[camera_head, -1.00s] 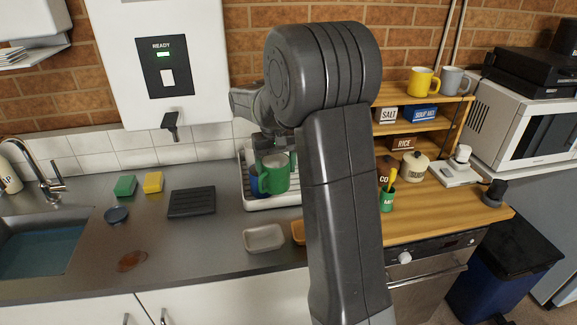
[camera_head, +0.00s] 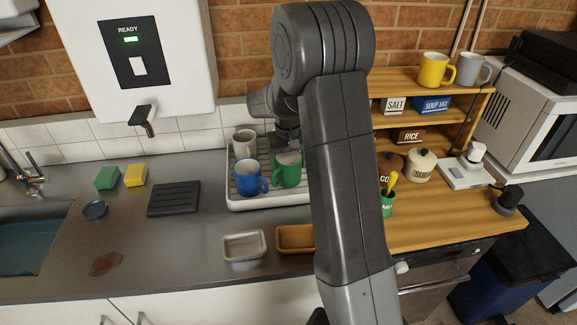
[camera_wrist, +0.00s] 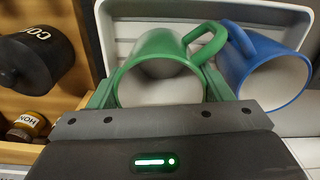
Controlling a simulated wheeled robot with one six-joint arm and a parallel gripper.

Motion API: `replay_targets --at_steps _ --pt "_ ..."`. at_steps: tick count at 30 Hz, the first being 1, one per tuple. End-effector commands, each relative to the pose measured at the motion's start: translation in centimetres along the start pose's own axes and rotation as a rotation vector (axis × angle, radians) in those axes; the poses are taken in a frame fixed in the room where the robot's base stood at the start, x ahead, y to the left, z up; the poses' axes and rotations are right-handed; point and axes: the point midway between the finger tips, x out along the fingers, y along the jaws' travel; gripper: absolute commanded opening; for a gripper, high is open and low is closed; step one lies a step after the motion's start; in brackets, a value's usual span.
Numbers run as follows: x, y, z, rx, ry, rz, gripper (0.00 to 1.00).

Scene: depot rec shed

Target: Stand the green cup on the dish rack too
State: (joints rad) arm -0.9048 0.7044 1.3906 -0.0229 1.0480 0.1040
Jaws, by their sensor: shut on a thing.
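The green cup (camera_head: 287,175) is over the right part of the white dish rack (camera_head: 262,203), upright, mouth up. I cannot tell whether its base touches the rack. My gripper (camera_head: 287,138) is shut on it from above, partly hidden by my arm. In the wrist view the gripper's fingers (camera_wrist: 160,92) sit on both sides of the green cup (camera_wrist: 160,50), whose handle points up and right. The blue cup (camera_head: 248,180) stands in the rack just left of it. The blue cup also shows close beside the green handle in the wrist view (camera_wrist: 272,72).
A pale grey cup (camera_head: 243,143) stands at the back left of the rack. A grey dish (camera_head: 244,246) and an orange dish (camera_head: 295,238) lie in front. A black ribbed mat (camera_head: 173,198) is to the left. A wooden shelf unit (camera_head: 440,127) stands to the right.

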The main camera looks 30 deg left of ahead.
Motion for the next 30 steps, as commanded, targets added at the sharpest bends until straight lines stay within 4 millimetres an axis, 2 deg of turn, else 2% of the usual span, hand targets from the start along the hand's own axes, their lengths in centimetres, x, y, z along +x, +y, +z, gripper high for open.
replay_targets --at_steps 5,16,17,20,30 --pt "1.9 0.0 0.0 0.0 0.0 0.0 0.39" --pt "2.5 -0.1 0.0 0.0 0.0 0.0 0.39" --pt "2.5 -0.1 0.0 0.0 0.0 0.0 0.74" --pt "2.4 -0.1 0.0 0.0 -0.001 0.0 0.94" --pt "2.1 0.0 0.0 0.0 0.0 0.0 0.94"
